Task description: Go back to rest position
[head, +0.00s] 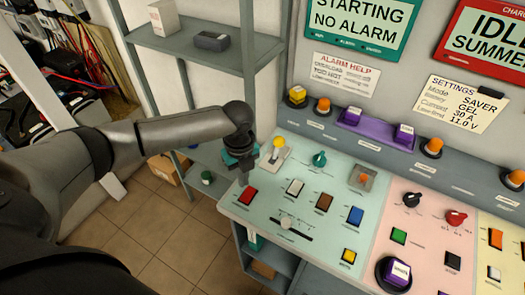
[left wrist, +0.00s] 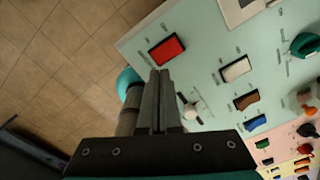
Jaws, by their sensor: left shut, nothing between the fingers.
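My left gripper (head: 243,180) hangs over the left edge of the control panel (head: 240,213), with my arm coming in from the left. In the left wrist view its two fingers (left wrist: 160,80) are together, with nothing between them. The fingertips appear just below the red button (left wrist: 167,49) in that view. In the head view the red button (head: 248,195) is close to the fingertips. I cannot tell whether they touch the panel. My right gripper is not in view.
A yellow-tipped lever (head: 278,143), a slider (head: 286,222), a blue switch (head: 355,215) and several knobs stand up from the panel. A grey shelf (head: 185,45) stands behind the arm. Batteries and cables (head: 70,80) are at the far left. Tiled floor (head: 150,235) is open left of the panel.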

